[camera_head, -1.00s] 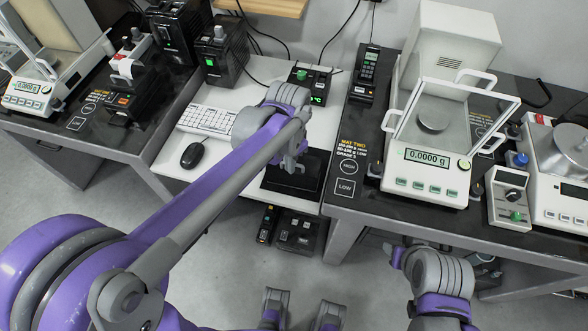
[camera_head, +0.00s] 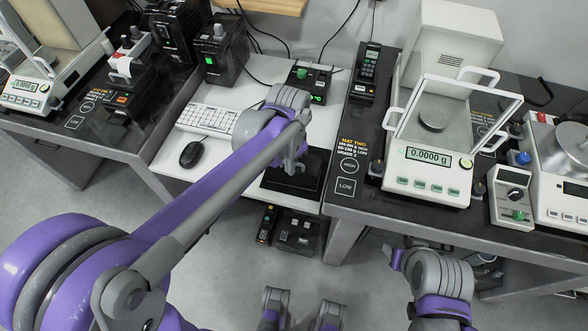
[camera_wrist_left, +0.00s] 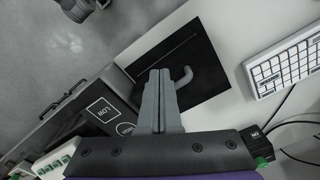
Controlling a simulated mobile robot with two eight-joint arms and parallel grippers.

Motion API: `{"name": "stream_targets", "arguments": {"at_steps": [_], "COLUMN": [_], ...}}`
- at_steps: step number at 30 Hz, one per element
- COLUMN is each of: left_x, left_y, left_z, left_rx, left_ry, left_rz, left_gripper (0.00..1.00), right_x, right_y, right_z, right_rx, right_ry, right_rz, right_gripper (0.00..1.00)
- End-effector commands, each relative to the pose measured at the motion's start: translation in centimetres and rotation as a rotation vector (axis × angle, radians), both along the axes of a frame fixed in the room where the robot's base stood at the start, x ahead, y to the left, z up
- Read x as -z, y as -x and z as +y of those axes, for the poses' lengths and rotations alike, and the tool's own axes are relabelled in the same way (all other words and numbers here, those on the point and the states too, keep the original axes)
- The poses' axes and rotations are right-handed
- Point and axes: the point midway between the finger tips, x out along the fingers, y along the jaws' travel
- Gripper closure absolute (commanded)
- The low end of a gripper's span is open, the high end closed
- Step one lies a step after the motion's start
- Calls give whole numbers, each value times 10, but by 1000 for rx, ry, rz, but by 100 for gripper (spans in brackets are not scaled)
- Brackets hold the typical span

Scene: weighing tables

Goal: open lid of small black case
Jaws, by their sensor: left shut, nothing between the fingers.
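The small black case (camera_head: 284,182) lies flat on the white desk, left of the dark weighing table. It looks closed; a thin line crosses its top in the left wrist view (camera_wrist_left: 205,75). My left gripper (camera_head: 292,166) is over the case, its fingers pointing down and together, with nothing between them.
A white keyboard (camera_head: 209,120) and black mouse (camera_head: 194,154) lie left of the case. The dark table (camera_head: 342,204) with a balance (camera_head: 427,170) stands close on the right. A small black box with a green display (camera_head: 308,84) stands behind. Black items (camera_head: 297,236) sit on a lower shelf.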

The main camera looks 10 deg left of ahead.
Motion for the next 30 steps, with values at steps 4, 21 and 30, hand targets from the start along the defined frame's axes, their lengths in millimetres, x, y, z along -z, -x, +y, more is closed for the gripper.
{"name": "stream_targets", "arguments": {"at_steps": [4, 21, 30], "left_x": [7, 18, 15], "left_y": [0, -3, -13], "left_z": [0, 0, 0], "left_rx": [0, 0, 0], "left_ry": [0, 0, 0], "left_rz": [0, 0, 0], "left_gripper": [100, 100, 100], "right_x": [5, 13, 10], "right_y": [1, 2, 1], "right_z": [0, 0, 0], "right_rx": [0, 0, 0], "right_ry": [0, 0, 0], "right_rz": [2, 4, 3], "right_gripper": [50, 50, 50]}}
